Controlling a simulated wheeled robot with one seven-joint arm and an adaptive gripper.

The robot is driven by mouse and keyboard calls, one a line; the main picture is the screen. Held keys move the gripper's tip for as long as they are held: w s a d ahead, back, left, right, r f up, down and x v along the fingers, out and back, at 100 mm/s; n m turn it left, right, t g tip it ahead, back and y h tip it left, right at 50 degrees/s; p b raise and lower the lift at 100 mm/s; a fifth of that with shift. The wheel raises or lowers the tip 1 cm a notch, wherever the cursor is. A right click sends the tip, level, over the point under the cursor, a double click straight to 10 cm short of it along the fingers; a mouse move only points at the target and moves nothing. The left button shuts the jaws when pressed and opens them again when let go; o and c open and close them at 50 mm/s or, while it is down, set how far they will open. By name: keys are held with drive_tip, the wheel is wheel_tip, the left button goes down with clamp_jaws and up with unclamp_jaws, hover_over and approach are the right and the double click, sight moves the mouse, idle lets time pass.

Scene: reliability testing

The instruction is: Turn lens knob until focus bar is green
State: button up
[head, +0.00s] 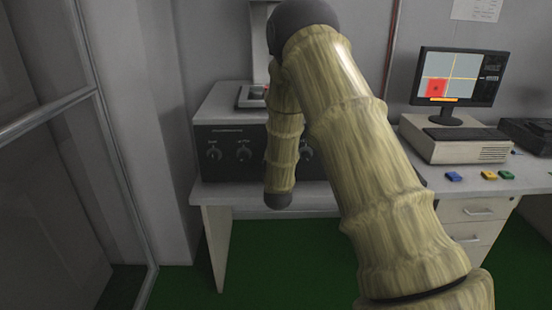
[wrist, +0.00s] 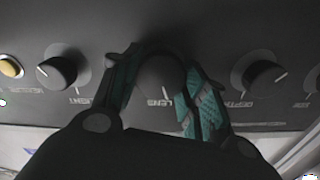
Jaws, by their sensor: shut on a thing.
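In the wrist view my gripper (wrist: 160,86) has one finger on each side of the dark round lens knob (wrist: 158,76), which carries a white pointer line and a LENS label. The fingers, with teal pads, are shut on the knob. In the head view my own arm hides my gripper, and I cannot make out the lens knob there. The monitor (head: 459,76) at the right shows a grey and orange quartered picture with a red square at its lower left. The bar (head: 437,99) under that picture is orange, not green.
Other knobs flank the lens knob: one on the left (wrist: 62,68) and one on the right (wrist: 262,74). A yellow button (wrist: 10,67) is at the far left. The console (head: 225,130) stands on a white desk. Blue, yellow and green pieces (head: 489,175) lie before the computer.

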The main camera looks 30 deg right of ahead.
drive_tip(key=shift+s+f, duration=0.1)
drive_tip(key=shift+f, duration=0.15)
drive_tip(key=o, duration=0.9)
drive_tip(key=shift+o, duration=0.6)
drive_tip(key=shift+r, duration=0.1)
drive_tip(key=v, duration=1.2)
